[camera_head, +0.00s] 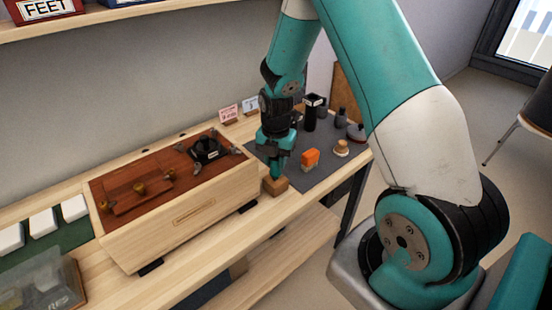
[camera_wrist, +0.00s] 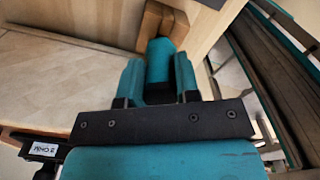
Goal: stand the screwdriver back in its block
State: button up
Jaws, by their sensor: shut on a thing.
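My gripper (camera_head: 277,155) points down over the right part of the bench. In the wrist view my gripper (camera_wrist: 158,75) is shut on a teal handle, which I take to be the screwdriver (camera_wrist: 159,52). Its lower end shows in the head view (camera_head: 275,172) just above a small wooden block (camera_head: 275,187). The block also shows in the wrist view (camera_wrist: 153,24), just beyond the handle. The screwdriver looks roughly upright. Its shaft is hidden, so I cannot tell whether it is in the block.
A large wooden box (camera_head: 195,215) with a red-brown top stands close left of the block. A grey mat (camera_head: 318,178) behind and right holds an orange item (camera_head: 310,159), a small round wooden-topped item (camera_head: 341,148) and several dark items. The bench's front edge is close to the block.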

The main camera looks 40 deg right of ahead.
jog(key=shift+f+b, duration=0.3)
jog(key=shift+f, duration=0.25)
jog(key=o, duration=1.1)
notch_tip(320, 180, up, 18)
jog(key=shift+f+b, duration=0.25)
jog(key=shift+b, duration=0.3)
jog(key=s+a+r+m+y, duration=0.1)
jog(key=s+a+r+m, duration=0.1)
jog(key=s+a+m, duration=0.3)
jog(key=s+a+r+m+y, duration=0.1)
jog(key=s+a+m, duration=0.5)
jog(key=s+a, duration=0.4)
jog(key=s+a+r+m+y, duration=0.2)
jog(key=s+a+m, duration=0.4)
jog(key=s+a, duration=0.1)
jog(key=shift+s+a+r, duration=0.25)
jog(key=shift+a+r, duration=0.05)
jog(key=shift+a, duration=0.15)
